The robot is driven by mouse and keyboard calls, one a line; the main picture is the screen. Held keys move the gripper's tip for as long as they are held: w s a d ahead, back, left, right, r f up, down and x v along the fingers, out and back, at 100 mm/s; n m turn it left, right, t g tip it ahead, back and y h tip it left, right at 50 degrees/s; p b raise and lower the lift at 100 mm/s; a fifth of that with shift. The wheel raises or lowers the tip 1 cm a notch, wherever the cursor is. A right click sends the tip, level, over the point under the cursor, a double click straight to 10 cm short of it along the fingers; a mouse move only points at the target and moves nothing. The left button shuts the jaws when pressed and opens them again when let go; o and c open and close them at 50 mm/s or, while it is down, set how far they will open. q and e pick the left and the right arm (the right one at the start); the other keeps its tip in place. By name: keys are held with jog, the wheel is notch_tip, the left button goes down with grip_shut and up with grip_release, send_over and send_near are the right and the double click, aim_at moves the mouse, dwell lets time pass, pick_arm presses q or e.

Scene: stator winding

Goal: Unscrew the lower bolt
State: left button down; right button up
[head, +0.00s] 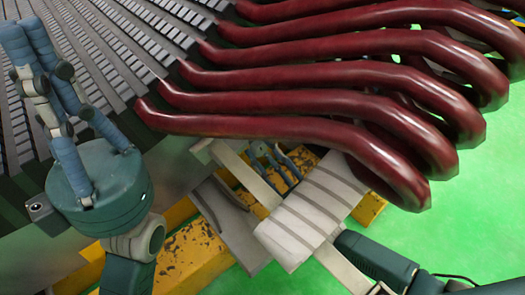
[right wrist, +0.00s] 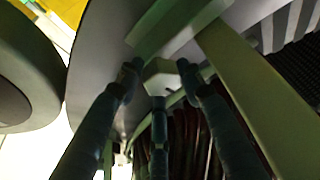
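A pale bolt head (right wrist: 163,75) shows in the right wrist view, beside a grey plate. My right gripper (right wrist: 160,82) has its three dark fingers around this head, with the fingertips very close to its sides; I cannot tell whether they press on it. In the head view the fingers of my right gripper (head: 275,160) show beneath the red coils, between grey plates, and the bolt itself is hidden. My left gripper (head: 28,35) is at the left, its visible blue fingers pointing up in front of the slotted stator (head: 100,65), apart from the bolt; its grip is unclear.
Thick dark red coil bars (head: 300,128) hang over the right gripper. A pale banded block (head: 312,212) and a worn yellow beam (head: 190,245) lie close by. In the right wrist view a long flat bar (right wrist: 265,105) runs close to the right finger. The green floor (head: 475,220) is clear.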

jog(key=shift+s+a+r, duration=0.1)
jog(key=shift+r, duration=0.1)
jog(key=shift+c, duration=0.9)
jog(key=shift+n+y, duration=0.3)
jog(key=shift+n, duration=0.1)
jog(key=n+g+y, duration=0.1)
jog(key=n, duration=0.2)
jog(key=n+g+p, duration=0.1)
jog(key=n, duration=0.2)
jog(key=n+g+y+p, duration=0.1)
jog(key=n+g, duration=0.1)
jog(key=n, duration=0.1)
jog(key=shift+a+r+y, duration=0.1)
jog(key=shift+y, duration=0.2)
jog(key=shift+s+n, duration=0.1)
jog(key=shift+n, duration=0.2)
jog(key=o, duration=1.1)
